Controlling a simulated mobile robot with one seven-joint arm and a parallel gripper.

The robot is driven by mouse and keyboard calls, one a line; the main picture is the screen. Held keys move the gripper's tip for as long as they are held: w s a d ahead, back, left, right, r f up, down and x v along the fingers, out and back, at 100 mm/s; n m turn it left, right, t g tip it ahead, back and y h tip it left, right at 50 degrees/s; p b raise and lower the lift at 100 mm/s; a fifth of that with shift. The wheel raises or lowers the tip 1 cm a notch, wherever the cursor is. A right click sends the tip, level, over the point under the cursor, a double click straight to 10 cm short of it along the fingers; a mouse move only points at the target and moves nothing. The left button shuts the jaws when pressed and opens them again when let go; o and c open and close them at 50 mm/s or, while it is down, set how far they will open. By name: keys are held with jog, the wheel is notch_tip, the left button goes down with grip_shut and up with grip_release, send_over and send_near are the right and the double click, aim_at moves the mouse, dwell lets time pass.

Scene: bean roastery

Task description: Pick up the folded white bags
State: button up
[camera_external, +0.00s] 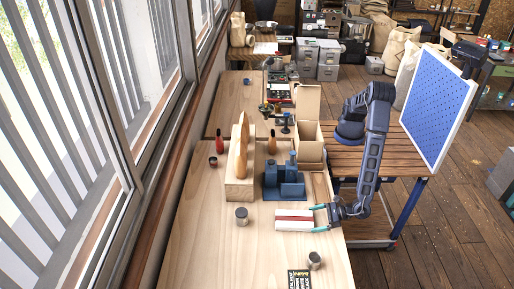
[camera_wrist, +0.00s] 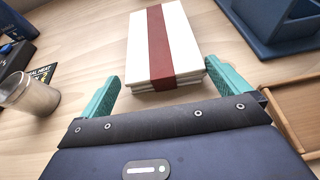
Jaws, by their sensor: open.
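The folded white bags (camera_external: 294,222) lie flat on the wooden table as a stack with a dark red band around it. In the wrist view the white stack (camera_wrist: 143,48) lies ahead of my gripper, its near end close to the fingertips. My gripper (camera_external: 319,218) is low over the right edge of the table at the right end of the stack. Its teal fingers (camera_wrist: 160,88) are open, one to either side of the stack's near end, and nothing is held. I cannot tell whether a finger touches the stack.
A blue holder (camera_external: 284,183) stands just behind the stack. A metal canister (camera_external: 314,261) and a black card (camera_external: 299,279) are at the front; another canister (camera_external: 241,216) is to the left. A wooden block stand (camera_external: 240,191) and an open cardboard box (camera_external: 310,153) are farther back.

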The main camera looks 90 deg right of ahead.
aim_at(309, 219)
jog(key=shift+r+x, duration=0.15)
jog(key=shift+x, duration=1.2)
jog(key=shift+r+x, duration=0.2)
jog(key=shift+x, duration=1.1)
jog(key=shift+w+d, duration=0.1)
jog(key=shift+d, duration=0.05)
jog(key=shift+c, duration=0.4)
jog(key=c, duration=0.7)
